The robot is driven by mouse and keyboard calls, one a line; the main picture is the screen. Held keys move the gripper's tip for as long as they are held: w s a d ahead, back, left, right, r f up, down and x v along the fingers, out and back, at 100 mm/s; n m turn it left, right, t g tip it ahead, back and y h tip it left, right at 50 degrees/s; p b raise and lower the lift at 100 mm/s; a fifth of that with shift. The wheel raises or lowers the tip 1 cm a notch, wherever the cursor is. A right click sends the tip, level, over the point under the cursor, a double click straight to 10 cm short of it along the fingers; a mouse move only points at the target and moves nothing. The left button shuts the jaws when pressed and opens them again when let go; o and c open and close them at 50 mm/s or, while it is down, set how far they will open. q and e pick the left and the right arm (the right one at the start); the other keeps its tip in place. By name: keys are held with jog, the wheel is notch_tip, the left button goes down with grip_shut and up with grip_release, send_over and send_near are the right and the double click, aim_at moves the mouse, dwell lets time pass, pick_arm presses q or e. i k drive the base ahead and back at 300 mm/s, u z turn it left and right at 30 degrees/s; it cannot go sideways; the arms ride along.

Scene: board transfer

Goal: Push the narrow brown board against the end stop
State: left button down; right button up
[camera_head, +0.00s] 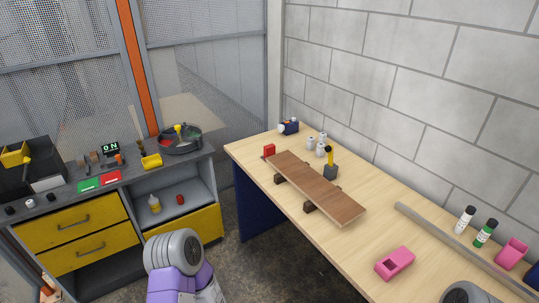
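The narrow brown board (312,186) lies on the light wooden workbench, raised on small dark supports that show under its left edge. It slants from the far left to the near right. No gripper fingers are visible. A rounded grey and purple link of my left arm (174,254) shows at the bottom, left of the bench. A grey part of my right arm (468,294) shows at the bottom right. Both are apart from the board.
The workbench (310,245) holds a yellow-handled tool in a dark holder (331,168), close to the board's right edge, and several small white containers behind. Yellow drawers (75,223) stand left.

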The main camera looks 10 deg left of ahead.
aim_at(342, 210)
jog(key=u, duration=1.15)
jog(key=i, duration=0.95)
jog(key=z, duration=2.5)
